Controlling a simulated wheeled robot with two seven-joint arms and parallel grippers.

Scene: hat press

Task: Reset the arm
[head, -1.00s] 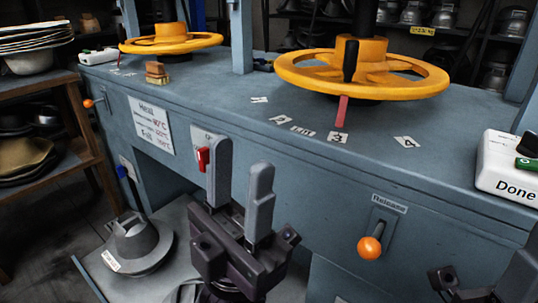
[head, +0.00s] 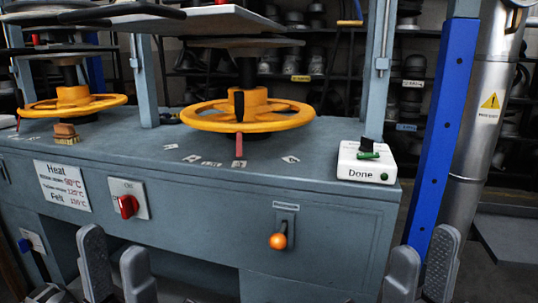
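My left gripper (head: 118,268) is at the lower left in front of the blue-grey press cabinet, with its two grey fingers apart and nothing visible between them. My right gripper (head: 421,270) is at the lower right, in front of the cabinet's right end. Its two fingers also stand apart and hold nothing that I can see. Both grippers are cut off by the bottom edge, and both are apart from the controls. The release lever with its orange knob (head: 278,241) is on the cabinet front between them. The red switch (head: 129,206) is further left.
A white Done box (head: 364,163) with a green button sits on the right end of the cabinet top (head: 320,150). Two yellow wheels (head: 248,114) (head: 73,100) stand on the top. A blue post (head: 443,130) and a silver cylinder (head: 484,120) stand at the right.

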